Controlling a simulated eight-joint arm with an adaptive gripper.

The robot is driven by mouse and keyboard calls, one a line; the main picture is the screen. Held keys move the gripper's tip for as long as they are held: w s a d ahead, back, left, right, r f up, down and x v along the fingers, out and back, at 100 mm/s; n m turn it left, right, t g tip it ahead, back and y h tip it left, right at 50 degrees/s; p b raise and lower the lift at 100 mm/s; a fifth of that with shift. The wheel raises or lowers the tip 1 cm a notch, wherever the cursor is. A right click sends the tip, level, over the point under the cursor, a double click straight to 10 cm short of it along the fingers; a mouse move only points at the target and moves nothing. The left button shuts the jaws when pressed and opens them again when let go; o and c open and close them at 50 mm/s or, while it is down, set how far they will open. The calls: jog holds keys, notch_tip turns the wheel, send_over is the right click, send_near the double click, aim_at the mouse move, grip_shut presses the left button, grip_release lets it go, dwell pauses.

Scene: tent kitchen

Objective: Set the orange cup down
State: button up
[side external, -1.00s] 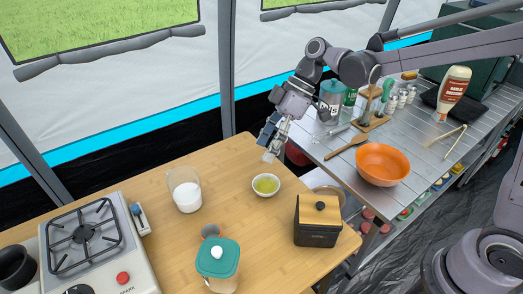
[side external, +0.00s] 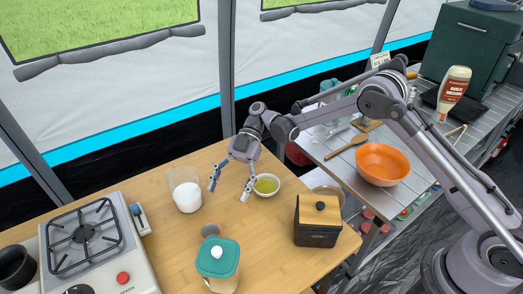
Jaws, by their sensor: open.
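The glass (side external: 188,196) is left of my gripper and the bowl of yellow-green liquid (side external: 266,185) is right. A black box with a wooden top (side external: 318,221) stands farther right. A stove (side external: 88,240) is at left. An orange bowl (side external: 382,164) sits on the metal table.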

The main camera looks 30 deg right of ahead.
aim_at(215, 224)
jog(key=x, duration=1)
jog(key=shift+s+a, duration=0.1)
jog(key=shift+s, duration=0.05)
jog(key=c, duration=1.2)
